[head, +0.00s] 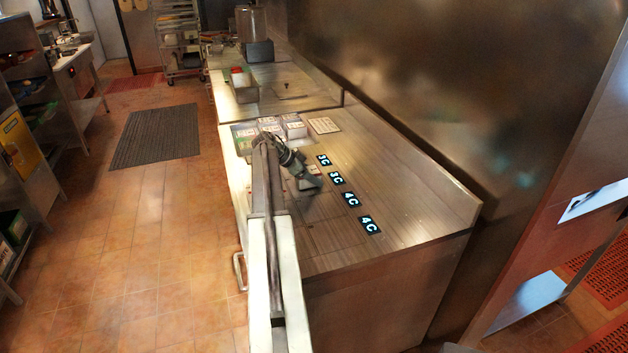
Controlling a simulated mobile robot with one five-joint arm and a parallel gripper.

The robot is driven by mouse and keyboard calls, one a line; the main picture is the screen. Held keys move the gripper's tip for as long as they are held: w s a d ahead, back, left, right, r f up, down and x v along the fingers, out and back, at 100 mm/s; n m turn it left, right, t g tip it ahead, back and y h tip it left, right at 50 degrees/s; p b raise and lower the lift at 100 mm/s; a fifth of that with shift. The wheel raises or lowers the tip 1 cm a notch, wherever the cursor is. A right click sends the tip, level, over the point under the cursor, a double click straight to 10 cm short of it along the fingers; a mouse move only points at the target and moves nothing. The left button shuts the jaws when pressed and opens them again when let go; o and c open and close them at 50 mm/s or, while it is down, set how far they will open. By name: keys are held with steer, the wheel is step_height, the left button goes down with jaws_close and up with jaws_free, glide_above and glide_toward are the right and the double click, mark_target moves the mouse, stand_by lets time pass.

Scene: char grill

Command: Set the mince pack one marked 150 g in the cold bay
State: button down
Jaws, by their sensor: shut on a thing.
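My gripper (307,184) is over the steel counter, left of the lit temperature displays, and its jaws are shut. What it holds is mostly hidden by the gripper and arm, and I cannot read a weight on it. Several pale packs with printed labels lie beyond my gripper, among them a left pack (245,133) and a stacked-looking pack (294,128). Their markings are too small to read. The displays read 3C (323,160), 3C (336,177), 4C (351,198) and 4C (369,226). Faint outlined panels lie beside them, partly hidden by my arm.
A printed card (324,125) lies at the back of the counter (420,215). Beyond a low ledge stand a metal container (244,91) with a red item and a dark box (260,51). A steel wall bounds the right. The counter's near right is clear.

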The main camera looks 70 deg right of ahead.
steer(key=shift+f, duration=0.15)
steer(key=shift+c, duration=2)
jaws_free()
steer(key=shift+r, duration=0.25)
steer(key=p+v, duration=0.8)
steer(key=v, duration=0.4)
